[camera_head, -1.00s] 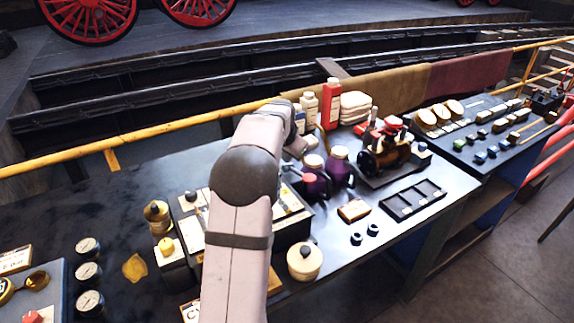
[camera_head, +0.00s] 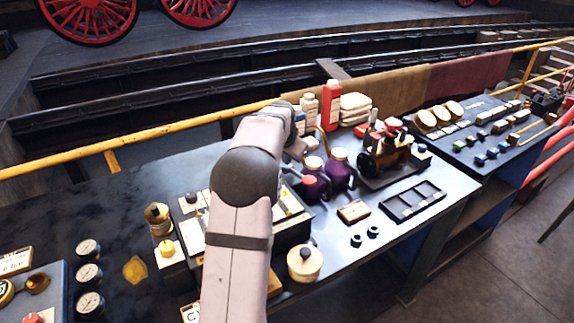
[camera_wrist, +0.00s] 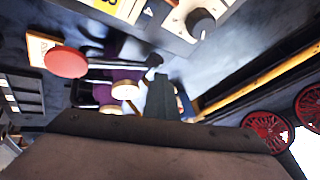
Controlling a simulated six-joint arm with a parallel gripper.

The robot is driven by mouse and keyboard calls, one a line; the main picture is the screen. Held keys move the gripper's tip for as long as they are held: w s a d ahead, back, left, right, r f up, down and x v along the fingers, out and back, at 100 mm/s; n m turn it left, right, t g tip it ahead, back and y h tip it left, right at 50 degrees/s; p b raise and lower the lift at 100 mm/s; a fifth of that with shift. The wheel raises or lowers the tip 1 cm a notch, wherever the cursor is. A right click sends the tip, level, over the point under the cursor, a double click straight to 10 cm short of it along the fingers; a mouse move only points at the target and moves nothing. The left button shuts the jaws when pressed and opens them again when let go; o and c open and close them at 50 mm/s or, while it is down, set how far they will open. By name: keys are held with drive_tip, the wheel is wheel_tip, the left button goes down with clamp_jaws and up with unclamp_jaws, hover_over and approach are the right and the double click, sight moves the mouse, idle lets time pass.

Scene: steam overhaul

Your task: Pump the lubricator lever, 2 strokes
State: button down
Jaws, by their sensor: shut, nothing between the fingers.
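The red knob also shows large at the left of the wrist view (camera_wrist: 66,62). My gripper (camera_wrist: 165,85) is shut and empty, its dark fingers at the lower middle of the wrist view. The knob is to its left, apart from it. A dark rod with a rounded tip lies just beyond the fingers; I cannot tell whether they touch. In the head view my wrist hides the fingers.
Two purple cans with cream lids (camera_head: 339,157) stand close to my gripper. Behind them are white bottles and a red bottle (camera_head: 331,105).

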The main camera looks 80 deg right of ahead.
drive_tip(key=shift+s+a+f+p, duration=0.15)
drive_tip(key=shift+a+f+p, duration=0.2)
drive_tip(key=shift+f, duration=0.4)
drive_tip(key=r+p, duration=0.1)
drive_tip(key=w+d+r+p, duration=0.1)
drive_tip(key=r+p, duration=0.3)
drive_tip(key=shift+w+d+r, duration=0.1)
drive_tip(key=shift+w+d, duration=0.05)
drive_tip(key=shift+d+r, duration=0.1)
drive_tip(key=shift+w, duration=0.15)
idle(0.5)
